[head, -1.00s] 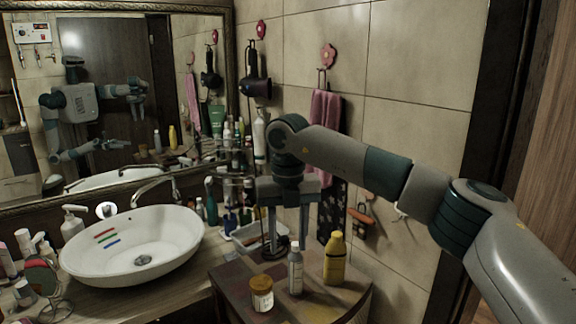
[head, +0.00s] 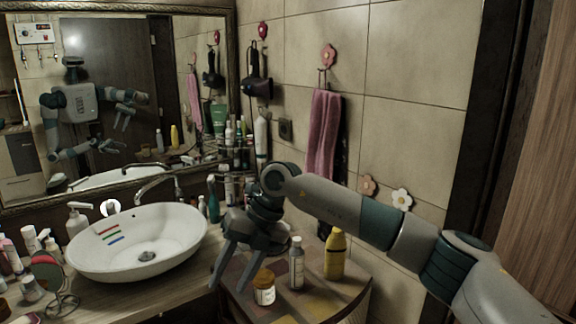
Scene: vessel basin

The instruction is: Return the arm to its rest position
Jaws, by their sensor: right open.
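My right arm comes in from the right, and its gripper (head: 232,276) hangs above the left part of the small corner table (head: 335,299). Its two fingers are spread apart with nothing between them, pointing down and to the left. An amber jar with a white label (head: 264,288) stands just right of the fingers. A grey-white bottle (head: 296,264) and a yellow bottle (head: 335,255) stand upright farther right, below my forearm. My left gripper does not show directly; the mirror (head: 110,95) reflects my body and arms.
A white oval basin (head: 180,246) with red, green and blue stripes sits on the wooden counter (head: 150,289) at left. Toiletries crowd the counter's left end and the back corner. A pink towel (head: 322,135) and a hair dryer (head: 258,88) hang on the tiled wall.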

